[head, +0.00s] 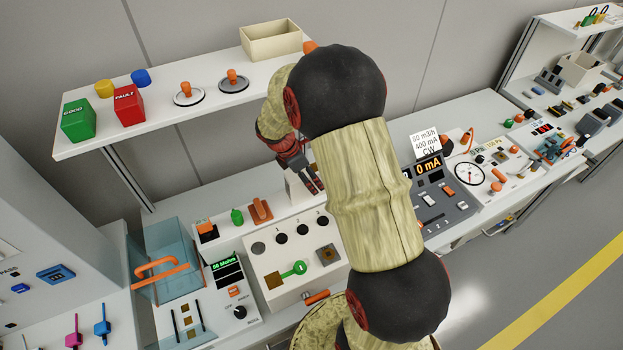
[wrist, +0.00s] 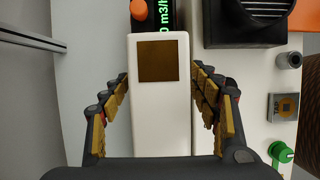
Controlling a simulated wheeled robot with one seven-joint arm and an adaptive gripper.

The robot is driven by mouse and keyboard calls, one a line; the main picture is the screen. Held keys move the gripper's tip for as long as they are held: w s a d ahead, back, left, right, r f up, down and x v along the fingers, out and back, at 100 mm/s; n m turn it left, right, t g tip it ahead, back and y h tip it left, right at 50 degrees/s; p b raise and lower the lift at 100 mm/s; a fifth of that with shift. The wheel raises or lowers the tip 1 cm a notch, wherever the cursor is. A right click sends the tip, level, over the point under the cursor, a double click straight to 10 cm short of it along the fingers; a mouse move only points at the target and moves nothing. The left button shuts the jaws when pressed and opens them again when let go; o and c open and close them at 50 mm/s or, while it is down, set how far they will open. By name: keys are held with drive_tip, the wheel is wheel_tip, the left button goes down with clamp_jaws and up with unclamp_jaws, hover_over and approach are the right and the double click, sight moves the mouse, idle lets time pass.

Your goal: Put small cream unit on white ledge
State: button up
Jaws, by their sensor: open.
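The small cream unit (wrist: 160,105) is a pale box with a brown square on its top face. In the wrist view it lies between the two fingers of my gripper (wrist: 160,110), which are spread on either side with narrow gaps. In the head view the unit (head: 298,190) stands on the back of the worktop, partly hidden by my gripper (head: 306,178) and arm. A white ledge (head: 195,70) runs above the worktop at upper left. It holds a green box, a red box, two orange-knobbed discs and a cream open bin.
On the ledge, the discs (head: 233,82) and bin (head: 271,41) take up the right part; bare patches lie along its front edge. A dark device (wrist: 245,22) is close right of the unit.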

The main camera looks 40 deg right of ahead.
drive_tip(key=p+v, duration=0.1)
drive_tip(key=v, duration=1)
drive_tip(key=shift+a+f+p, duration=0.1)
drive_tip(key=shift+p, duration=0.25)
drive_tip(key=s+a+r+m+t+y, duration=0.4)
drive_tip(key=s+a+r+m+t, duration=0.2)
drive_tip(key=s+a+r+m, duration=0.9)
drive_tip(key=s+a+r, duration=0.2)
drive_tip(key=s+a, duration=0.2)
drive_tip(key=a, duration=0.1)
drive_tip(key=shift+s+a+t, duration=0.2)
drive_tip(key=shift+s+t, duration=0.1)
drive_tip(key=shift+s, duration=0.1)
wheel_tip(320, 180, down, 4)
drive_tip(key=b, duration=0.4)
